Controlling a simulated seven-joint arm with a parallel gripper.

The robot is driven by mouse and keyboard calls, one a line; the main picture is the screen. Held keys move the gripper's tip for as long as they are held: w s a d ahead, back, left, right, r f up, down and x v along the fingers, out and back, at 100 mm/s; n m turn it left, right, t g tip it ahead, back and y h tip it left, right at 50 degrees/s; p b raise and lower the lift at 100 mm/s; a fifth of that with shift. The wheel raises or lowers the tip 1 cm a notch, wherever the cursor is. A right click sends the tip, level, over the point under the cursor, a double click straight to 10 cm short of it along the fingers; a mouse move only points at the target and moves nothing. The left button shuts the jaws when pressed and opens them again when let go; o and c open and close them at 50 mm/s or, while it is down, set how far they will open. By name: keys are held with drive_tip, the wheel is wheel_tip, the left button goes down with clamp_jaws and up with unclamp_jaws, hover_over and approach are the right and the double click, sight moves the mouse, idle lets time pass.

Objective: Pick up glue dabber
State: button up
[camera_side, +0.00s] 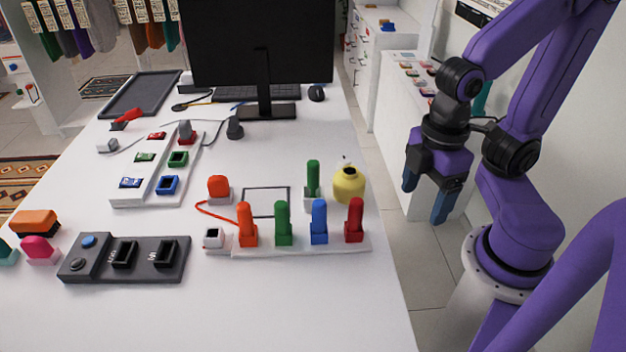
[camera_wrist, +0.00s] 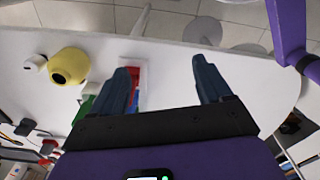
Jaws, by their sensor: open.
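No object is clearly marked as the glue dabber, and I cannot tell which one it is. A rounded yellow pot (camera_side: 349,186) with a dark opening stands near the table's right edge; it also shows at upper left in the wrist view (camera_wrist: 69,66). A small white piece (camera_wrist: 35,62) lies beside it there. Upright handles in orange (camera_side: 247,225), green (camera_side: 283,224), blue (camera_side: 319,222) and red (camera_side: 354,221) stand in a white rack in front of the pot. My gripper (camera_side: 425,195) is open and empty, off the table's right edge, apart from everything; its fingers show in the wrist view (camera_wrist: 161,75).
A taller green handle (camera_side: 312,178) stands left of the pot. A black monitor (camera_side: 262,45) stands behind. A dark socket block (camera_side: 88,265) and a white tray (camera_side: 128,198) with coloured pieces are at left. The front right tabletop is clear.

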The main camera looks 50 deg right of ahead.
drive_tip(key=c, duration=0.3)
wheel_tip(320, 180, up, 9)
drive_tip(key=m, duration=2.6)
hover_over(313, 175)
drive_tip(key=w, duration=0.1)
drive_tip(key=f, duration=0.7)
drive_tip(key=d+f, duration=0.1)
drive_tip(key=f, duration=0.3)
drive_tip(key=shift+f, duration=0.3)
drive_tip(key=shift+s+f, duration=0.1)
drive_tip(key=shift+f, duration=2.55)
